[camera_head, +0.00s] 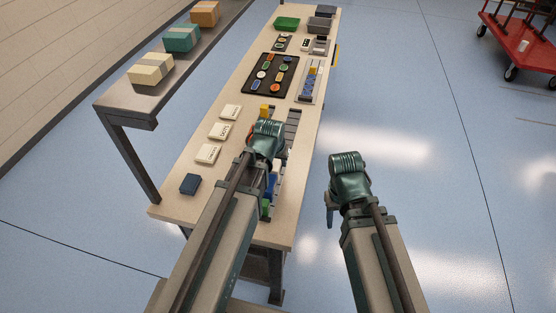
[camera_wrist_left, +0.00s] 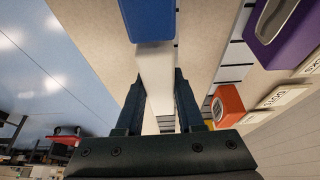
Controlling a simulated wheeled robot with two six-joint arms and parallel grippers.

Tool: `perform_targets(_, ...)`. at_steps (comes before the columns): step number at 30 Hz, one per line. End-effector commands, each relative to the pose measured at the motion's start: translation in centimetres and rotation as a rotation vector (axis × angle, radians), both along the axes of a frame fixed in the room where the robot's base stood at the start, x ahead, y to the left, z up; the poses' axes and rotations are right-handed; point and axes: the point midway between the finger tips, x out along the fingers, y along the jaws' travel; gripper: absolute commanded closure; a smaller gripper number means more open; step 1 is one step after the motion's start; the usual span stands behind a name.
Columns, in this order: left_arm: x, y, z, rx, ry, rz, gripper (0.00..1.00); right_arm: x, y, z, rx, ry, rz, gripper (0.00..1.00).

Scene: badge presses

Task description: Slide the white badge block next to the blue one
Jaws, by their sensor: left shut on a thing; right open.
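The white badge block (camera_wrist_left: 155,76) is between the fingers of my left gripper (camera_wrist_left: 162,95), which is shut on it. The blue badge block (camera_wrist_left: 150,20) lies just past the white block's far end in the left wrist view. The two look end to end there, but I cannot tell if they touch. In the head view my left gripper (camera_head: 265,160) is low over the table's right side and hides the white block. A bit of blue (camera_head: 271,182) shows just below it. My right gripper (camera_head: 331,215) is open and empty, off the table's right edge.
An orange block (camera_wrist_left: 228,103) and a purple block (camera_wrist_left: 284,22) are to the right in the left wrist view. White cards (camera_head: 219,131) and a dark blue box (camera_head: 190,184) are on the table's left. A black tray of badges (camera_head: 250,87) is farther back.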

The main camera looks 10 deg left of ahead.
Motion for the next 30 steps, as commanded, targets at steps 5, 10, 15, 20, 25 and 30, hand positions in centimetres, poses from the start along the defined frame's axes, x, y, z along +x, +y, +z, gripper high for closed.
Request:
perform_targets(5,0.0,0.0,0.0,0.0,0.0,0.0,1.0,0.0,0.0,0.0,0.0,0.0,0.0,0.5)
perform_targets(10,0.0,0.0,0.0,0.0,0.0,0.0,0.45,0.0,0.0,0.0,0.0,0.0,0.0,0.5)
perform_targets(15,0.0,0.0,0.0,0.0,0.0,0.0,0.28,0.0,0.0,0.0,0.0,0.0,0.0,0.5)
perform_targets(20,0.0,0.0,0.0,0.0,0.0,0.0,0.28,0.0,0.0,0.0,0.0,0.0,0.0,0.5)
perform_targets(25,0.0,0.0,0.3,0.0,0.0,0.0,0.28,0.0,0.0,0.3,0.0,0.0,0.0,0.5)
perform_targets(30,-0.3,0.0,1.4,0.0,0.0,0.0,0.28,0.0,0.0,1.4,0.0,0.0,0.0,0.5)
